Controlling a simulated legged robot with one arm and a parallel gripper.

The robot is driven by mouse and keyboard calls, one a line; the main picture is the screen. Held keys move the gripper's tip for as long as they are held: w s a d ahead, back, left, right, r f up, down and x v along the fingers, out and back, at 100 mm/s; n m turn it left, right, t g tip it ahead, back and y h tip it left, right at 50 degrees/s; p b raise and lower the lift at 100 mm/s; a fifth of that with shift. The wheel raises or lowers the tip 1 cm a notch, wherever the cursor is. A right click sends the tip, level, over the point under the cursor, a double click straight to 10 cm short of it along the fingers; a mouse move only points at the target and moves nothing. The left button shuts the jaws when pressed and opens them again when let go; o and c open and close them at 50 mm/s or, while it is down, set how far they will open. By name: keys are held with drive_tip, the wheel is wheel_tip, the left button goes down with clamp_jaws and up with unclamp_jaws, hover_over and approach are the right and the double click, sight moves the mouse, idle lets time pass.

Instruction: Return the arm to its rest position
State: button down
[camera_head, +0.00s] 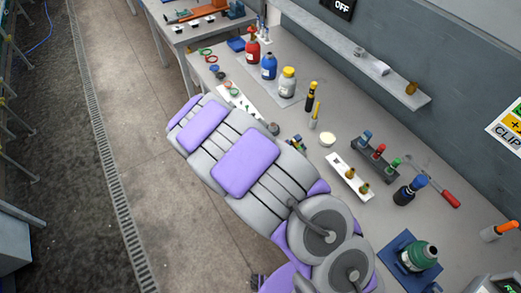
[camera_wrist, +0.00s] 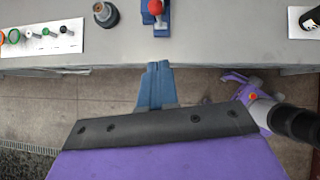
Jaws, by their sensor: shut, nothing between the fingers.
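My gripper (camera_wrist: 158,66) shows in the wrist view as two blue fingers pressed together, with nothing between them. It points toward the front edge of the grey workbench (camera_wrist: 230,40), and the tiled floor shows below that edge. The purple and grey parts of my own body fill the middle of the head view. I cannot make out the gripper in the head view.
On the bench are bottles, including a red one (camera_head: 252,50), a white rack (camera_head: 349,177) and a green-topped bottle (camera_head: 418,256). In the wrist view, a white board with rings (camera_wrist: 42,38) and a round dark knob (camera_wrist: 106,14) sit near the edge. Floor (camera_head: 130,130) left is clear.

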drive_tip(key=s+d+r+m+g+b, duration=0.2)
drive_tip(key=s+d+r+m+b, duration=0.25)
drive_tip(key=s+d+m, duration=0.35)
drive_tip(key=s+d+r+m+g+b, duration=0.35)
drive_tip(key=d+r+m, duration=0.3)
drive_tip(key=d, duration=0.35)
drive_tip(key=s+a+f+m+g+y+b, duration=0.1)
drive_tip(key=s+m+y+b, duration=0.4)
drive_tip(key=s, duration=1.9)
drive_tip(key=f+m+b, duration=0.1)
drive_tip(key=m+b, duration=0.2)
drive_tip(key=m, duration=0.4)
drive_tip(key=shift+s+a+f+g+y, duration=0.15)
drive_tip(key=shift+s+g+y, duration=0.15)
drive_tip(key=shift+s+g, duration=0.1)
